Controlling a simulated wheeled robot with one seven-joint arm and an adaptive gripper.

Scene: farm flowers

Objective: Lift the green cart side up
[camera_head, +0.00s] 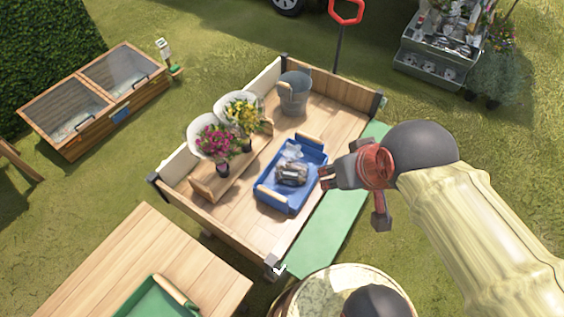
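The cart (222,222) is a wooden bed with brown end boards, dark corner posts and a pale far side. Its green side (333,222) is folded down on the right, sloping outward from the bed's edge. My gripper (326,178) is above the bed's right edge, close to the blue tray, with its fingers pointing left. My arm covers the area right of the green side, and the gripper hides part of the side's upper stretch. The fingers look slightly apart, but they are small and I cannot tell how far. I see nothing held between them.
In the cart are a blue tray (296,203) with dark items, a metal bucket (296,88) and bouquets (213,142). A wooden table (165,243) stands front left, a round barrel-like top (325,283) in front.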

